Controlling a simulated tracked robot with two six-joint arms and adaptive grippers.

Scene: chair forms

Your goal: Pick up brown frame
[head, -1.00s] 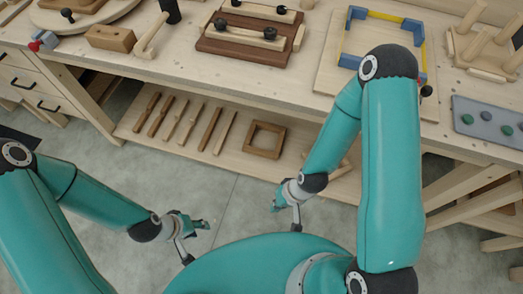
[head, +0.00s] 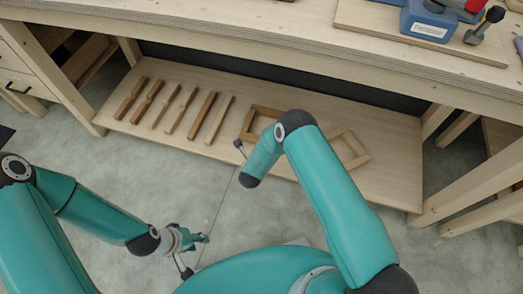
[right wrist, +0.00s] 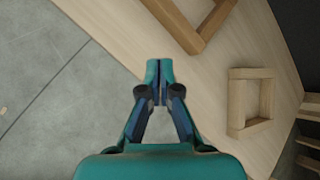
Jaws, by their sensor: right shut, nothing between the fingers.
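The brown frame (head: 248,121) lies flat on the low shelf under the bench. In the head view my right arm hides part of it. In the right wrist view it shows at the top edge (right wrist: 178,28), cut off by the picture border. My right gripper (right wrist: 160,72) is shut and empty, with its fingertips a little below the frame in that view and apart from it. The head view hides the right fingertips behind the arm. My left gripper (head: 204,238) is over the floor, away from the shelf; its finger opening is unclear.
A lighter wooden frame (head: 352,149) lies on the shelf (head: 392,165) to the right, and shows in the right wrist view (right wrist: 238,104). Several wooden sticks (head: 202,116) lie to the left. The bench top (head: 230,40) overhangs the shelf; a bench leg (head: 470,185) stands right.

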